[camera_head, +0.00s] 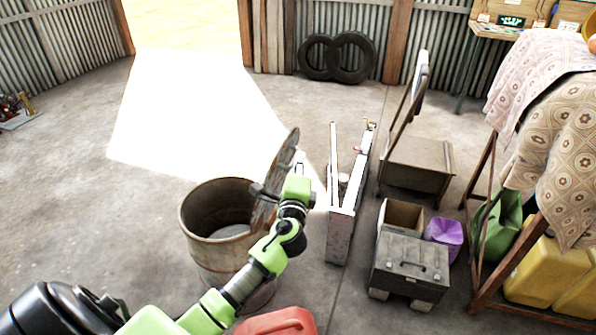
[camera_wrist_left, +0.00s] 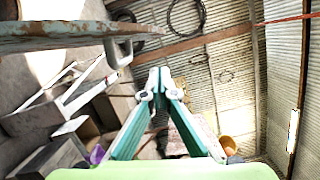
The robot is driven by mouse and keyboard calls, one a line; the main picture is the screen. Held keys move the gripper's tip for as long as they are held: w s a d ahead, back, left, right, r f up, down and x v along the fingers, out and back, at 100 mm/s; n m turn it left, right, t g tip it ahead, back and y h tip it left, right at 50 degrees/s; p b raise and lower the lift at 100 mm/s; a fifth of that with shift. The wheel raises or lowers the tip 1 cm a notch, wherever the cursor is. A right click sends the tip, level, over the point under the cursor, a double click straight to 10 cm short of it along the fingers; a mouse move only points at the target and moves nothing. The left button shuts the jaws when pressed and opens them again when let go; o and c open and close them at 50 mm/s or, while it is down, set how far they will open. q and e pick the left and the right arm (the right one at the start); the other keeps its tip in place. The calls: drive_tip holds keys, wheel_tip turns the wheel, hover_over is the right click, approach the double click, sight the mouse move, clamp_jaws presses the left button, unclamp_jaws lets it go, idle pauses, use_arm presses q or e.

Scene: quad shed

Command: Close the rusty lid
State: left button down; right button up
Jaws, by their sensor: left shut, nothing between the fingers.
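The rusty barrel (camera_head: 215,240) stands open on the concrete floor, its dark inside showing. The rusty lid (camera_head: 283,165) stands steeply tilted up at the barrel's right side. My left gripper (camera_head: 262,190) is at the lid, near its middle height, and hides part of it; I cannot tell from this view whether it touches. In the left wrist view the lid (camera_wrist_left: 60,38) shows edge-on at upper left, with a small handle (camera_wrist_left: 118,52) on it. My left gripper's fingertips (camera_wrist_left: 160,78) are together there, with nothing between them, to the right of the handle. My right gripper is not in view.
A red container (camera_head: 278,322) is in front of the barrel. A long white-topped metal box (camera_head: 342,225) stands right of the lid. A dark toolbox (camera_head: 410,265), a purple container (camera_head: 444,235) and a wooden rack with yellow cans are further right. The floor left of the barrel is clear.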

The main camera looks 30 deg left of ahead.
use_arm(q)
drive_tip(key=a, duration=0.2)
drive_tip(key=s+a+r+p, duration=0.1)
drive_tip(key=shift+a, duration=0.35)
